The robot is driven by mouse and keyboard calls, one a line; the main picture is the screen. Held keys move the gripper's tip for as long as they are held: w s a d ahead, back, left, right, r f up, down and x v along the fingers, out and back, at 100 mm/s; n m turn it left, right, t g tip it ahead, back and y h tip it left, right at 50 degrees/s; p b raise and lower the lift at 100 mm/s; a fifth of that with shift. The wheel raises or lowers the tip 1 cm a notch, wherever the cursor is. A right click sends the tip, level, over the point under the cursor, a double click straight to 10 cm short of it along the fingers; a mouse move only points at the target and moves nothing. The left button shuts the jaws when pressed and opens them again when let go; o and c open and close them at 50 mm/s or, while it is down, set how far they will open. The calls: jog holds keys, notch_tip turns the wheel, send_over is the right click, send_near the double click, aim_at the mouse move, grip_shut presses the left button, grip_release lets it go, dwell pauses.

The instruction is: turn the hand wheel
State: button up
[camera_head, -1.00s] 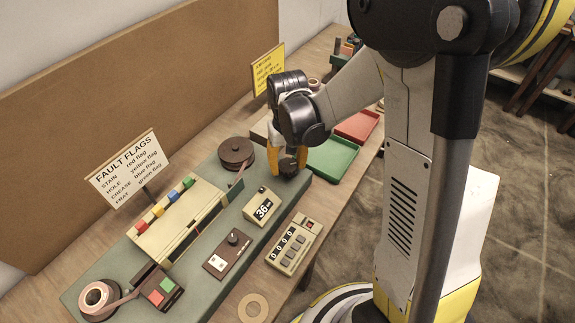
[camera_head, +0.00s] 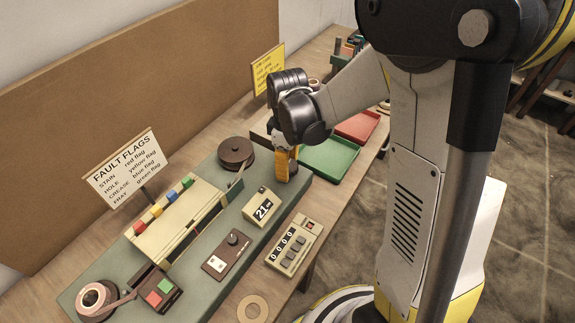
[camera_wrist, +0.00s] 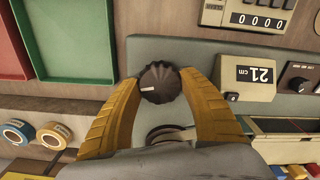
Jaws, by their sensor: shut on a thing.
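The hand wheel (camera_wrist: 160,82) is a dark, ribbed round knob with a white mark pointing left in the wrist view. My gripper (camera_wrist: 161,90) has one yellow finger on each side of it and is shut on it. In the head view my gripper (camera_head: 285,163) points down at the right end of the green-grey bench plate (camera_head: 222,275), and its fingers hide the wheel. The length display (camera_head: 263,208) reads 21; in the wrist view the display (camera_wrist: 250,77) shows 21 cm.
A brown reel (camera_head: 236,152) sits beside my gripper. The counter (camera_head: 294,245) reads 0000. A cream box with coloured flags (camera_head: 180,220), a tape reel (camera_head: 97,300) and a knob panel (camera_head: 226,254) lie leftward. Green (camera_head: 329,160) and red (camera_head: 357,128) trays stand to the right.

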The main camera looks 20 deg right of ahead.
jog(key=n, duration=0.6)
dwell(0.6)
jog(key=o, duration=1.2)
notch_tip(320, 180, up, 12)
